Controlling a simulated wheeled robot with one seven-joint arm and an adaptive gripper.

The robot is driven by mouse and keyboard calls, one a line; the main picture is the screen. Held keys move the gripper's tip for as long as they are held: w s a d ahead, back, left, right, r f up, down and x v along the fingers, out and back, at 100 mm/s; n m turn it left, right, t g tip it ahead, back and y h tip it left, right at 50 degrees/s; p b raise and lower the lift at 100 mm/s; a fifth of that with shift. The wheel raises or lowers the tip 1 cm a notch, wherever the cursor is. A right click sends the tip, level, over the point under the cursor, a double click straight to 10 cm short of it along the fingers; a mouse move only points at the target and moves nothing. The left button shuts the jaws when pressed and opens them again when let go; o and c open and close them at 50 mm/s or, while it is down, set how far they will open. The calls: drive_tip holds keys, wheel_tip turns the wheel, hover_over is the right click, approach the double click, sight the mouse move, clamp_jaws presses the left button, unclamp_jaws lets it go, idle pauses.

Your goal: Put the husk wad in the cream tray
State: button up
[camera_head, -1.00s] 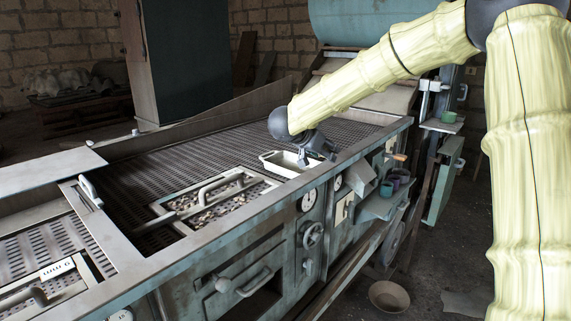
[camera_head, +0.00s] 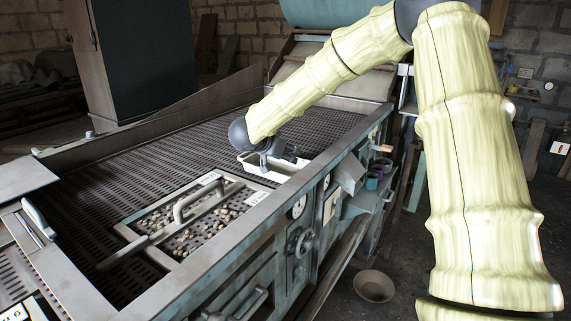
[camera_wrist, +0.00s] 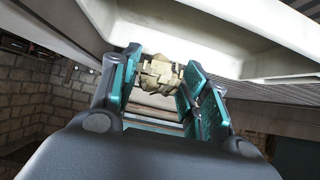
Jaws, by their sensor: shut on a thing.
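The husk wad (camera_wrist: 160,74) is a crumpled tan lump in the wrist view, between the teal finger pads of my gripper (camera_wrist: 165,88). My gripper is shut on it. In the head view my gripper (camera_head: 283,152) is at the cream tray (camera_head: 262,176), by its far side, and the wad cannot be made out there. The cream tray is a shallow box on the slatted deck near its front rail. In the wrist view the pale tray (camera_wrist: 215,40) fills the upper part, close beyond the wad. I cannot tell whether the wad touches the tray.
A framed grate with a handle (camera_head: 190,212) and several small pale lumps lies left of the tray. The machine's front rail (camera_head: 270,212) runs beside the tray. Cups (camera_head: 378,172) stand on a side shelf, and a bowl (camera_head: 374,286) is on the floor. The far slatted deck (camera_head: 325,128) is clear.

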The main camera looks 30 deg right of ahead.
sight(285, 163)
drive_tip(key=shift+w+a+f, duration=0.1)
drive_tip(key=shift+w+f, duration=0.5)
drive_tip(key=shift+f, duration=0.5)
drive_tip(key=shift+s+f, duration=0.6)
drive_tip(key=shift+f, duration=0.25)
drive_tip(key=shift+w+f, duration=0.3)
drive_tip(key=shift+w, duration=0.05)
drive_tip(key=o, duration=0.7)
drive_tip(key=shift+o, duration=1.2)
drive_tip(key=shift+s+r, duration=0.2)
drive_tip(key=shift+s, duration=0.05)
drive_tip(key=shift+w, duration=0.1)
drive_tip(key=shift+f, duration=0.1)
